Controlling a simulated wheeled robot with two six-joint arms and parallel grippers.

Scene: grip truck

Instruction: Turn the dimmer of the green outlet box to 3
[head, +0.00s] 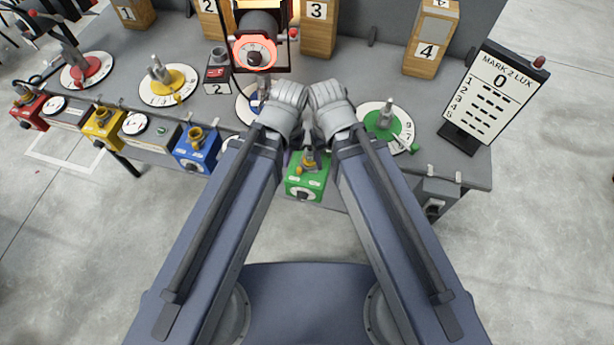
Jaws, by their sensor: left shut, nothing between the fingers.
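The green outlet box (296,187) hangs at the bench's front edge, between my two forearms. A round dial, dark in the middle, shows low on its front face. Its marks are too small to read. A grey and brass fitting (308,162) stands on its top. My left gripper (291,92) is shut and empty, above the bench beyond the box. My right gripper (325,92) is close beside it on the right, also beyond the box. Its fingers are hidden, so its opening does not show. Neither gripper touches the box.
Blue (197,152), yellow (103,128) and red (30,113) outlet boxes line the front edge to the left. A green disc (405,128) with a grey post lies right of my grippers. A lit lamp (255,52) stands behind. The sign (499,92) reads "MARK 2 LUX" and 0.

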